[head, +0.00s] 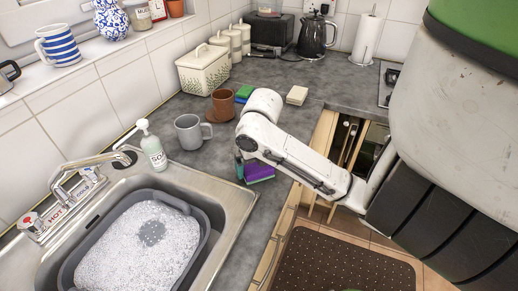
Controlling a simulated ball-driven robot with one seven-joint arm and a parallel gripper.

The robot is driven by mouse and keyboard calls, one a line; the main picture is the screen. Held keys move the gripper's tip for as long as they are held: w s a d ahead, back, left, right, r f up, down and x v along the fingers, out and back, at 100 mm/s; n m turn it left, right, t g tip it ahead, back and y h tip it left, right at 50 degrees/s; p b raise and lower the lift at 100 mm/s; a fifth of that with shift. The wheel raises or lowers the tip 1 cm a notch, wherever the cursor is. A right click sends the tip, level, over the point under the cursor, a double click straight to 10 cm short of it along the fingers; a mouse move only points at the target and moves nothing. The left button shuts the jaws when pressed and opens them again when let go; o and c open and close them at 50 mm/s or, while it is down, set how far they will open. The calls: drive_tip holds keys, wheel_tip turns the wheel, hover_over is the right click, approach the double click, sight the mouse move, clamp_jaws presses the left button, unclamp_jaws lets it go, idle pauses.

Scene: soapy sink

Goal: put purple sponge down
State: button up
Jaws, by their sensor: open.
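The purple sponge (260,172) is at the worktop's front edge, just below the white end of my arm. The arm hides part of it. My gripper (246,160) points down at the sponge's left end and is largely hidden behind my own wrist. It is open. I cannot tell whether its fingers touch the sponge, or whether the sponge lies fully flat on the worktop (225,192).
A grey mug (189,132) and a brown cup on a saucer (222,105) stand close behind my arm. Green and blue sponges (244,93) and a cream block (297,95) lie further back. A soap bottle (153,150) stands by the sink with its sudsy basin (208,232).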

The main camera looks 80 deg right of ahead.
sight(260, 171)
wheel_tip(260, 171, up, 11)
drive_tip(key=s+a+p, duration=0.1)
drive_tip(key=p, duration=0.1)
drive_tip(key=shift+a+r, duration=0.15)
drive_tip(key=shift+a, duration=0.05)
idle(0.6)
